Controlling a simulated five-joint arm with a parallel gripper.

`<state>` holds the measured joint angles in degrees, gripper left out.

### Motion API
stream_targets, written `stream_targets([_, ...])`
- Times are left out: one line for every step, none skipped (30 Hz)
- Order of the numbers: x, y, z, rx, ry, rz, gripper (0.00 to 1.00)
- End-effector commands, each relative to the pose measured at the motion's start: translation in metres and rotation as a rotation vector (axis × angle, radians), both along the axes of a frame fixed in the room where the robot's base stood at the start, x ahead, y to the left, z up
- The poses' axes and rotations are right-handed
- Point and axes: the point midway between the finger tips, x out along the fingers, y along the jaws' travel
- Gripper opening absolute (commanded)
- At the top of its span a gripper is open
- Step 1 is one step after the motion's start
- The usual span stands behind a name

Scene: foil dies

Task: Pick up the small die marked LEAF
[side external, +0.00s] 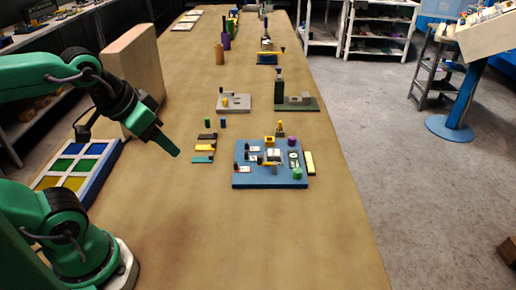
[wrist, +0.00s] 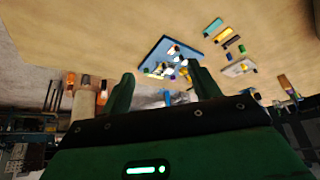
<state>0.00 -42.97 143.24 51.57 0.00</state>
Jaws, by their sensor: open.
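No lettering is legible in either view, so I cannot tell which piece is the small die marked LEAF. Several small pieces stand on a blue board (side external: 245,183) in the middle of the table, among them a green cylinder (side external: 297,174) and a purple one (side external: 292,141). Dark, yellow (side external: 205,148) and teal (side external: 202,160) bars lie left of the board. My gripper (side external: 177,154) is in the air left of these bars, apart from everything. In the wrist view its two fingers (wrist: 160,70) are spread with nothing held, and the blue board (wrist: 153,58) shows beyond them.
A tray with blue, green and yellow compartments (side external: 76,166) is at the left, before an upright tan panel (side external: 134,75). A grey plate (side external: 234,107) and a green fixture (side external: 297,103) stand behind the board. The table's front (side external: 200,240) is clear.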

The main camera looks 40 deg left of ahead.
Motion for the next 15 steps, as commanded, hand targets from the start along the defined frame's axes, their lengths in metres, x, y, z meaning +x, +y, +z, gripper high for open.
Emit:
stream_targets([0.000, 0.000, 0.000, 0.000, 0.000, 0.000, 0.62])
stream_targets([0.000, 0.000, 0.000, 0.000, 0.000, 0.000, 0.62])
stream_targets([0.000, 0.000, 0.000, 0.000, 0.000, 0.001, 0.62])
stream_targets([0.001, 0.000, 0.000, 0.000, 0.001, 0.001, 0.62])
stream_targets([0.001, 0.000, 0.001, -0.001, 0.001, 0.003, 0.62])
stream_targets([0.002, 0.000, 0.001, -0.002, 0.003, 0.004, 0.62])
stream_targets([0.003, 0.000, 0.002, -0.004, 0.004, 0.007, 0.62])
stream_targets([0.005, 0.000, 0.003, -0.005, 0.007, 0.010, 0.62])
stream_targets([0.007, 0.000, 0.004, -0.008, 0.012, 0.015, 0.62])
stream_targets([0.009, 0.000, 0.005, -0.010, 0.015, 0.019, 0.62])
stream_targets([0.012, 0.000, 0.006, -0.013, 0.019, 0.025, 0.62])
stream_targets([0.016, 0.000, 0.008, -0.017, 0.026, 0.033, 0.62])
stream_targets([0.019, 0.000, 0.010, -0.021, 0.031, 0.041, 0.62])
stream_targets([0.023, 0.000, 0.012, -0.025, 0.038, 0.048, 0.62])
stream_targets([0.029, 0.000, 0.014, -0.031, 0.047, 0.060, 0.62])
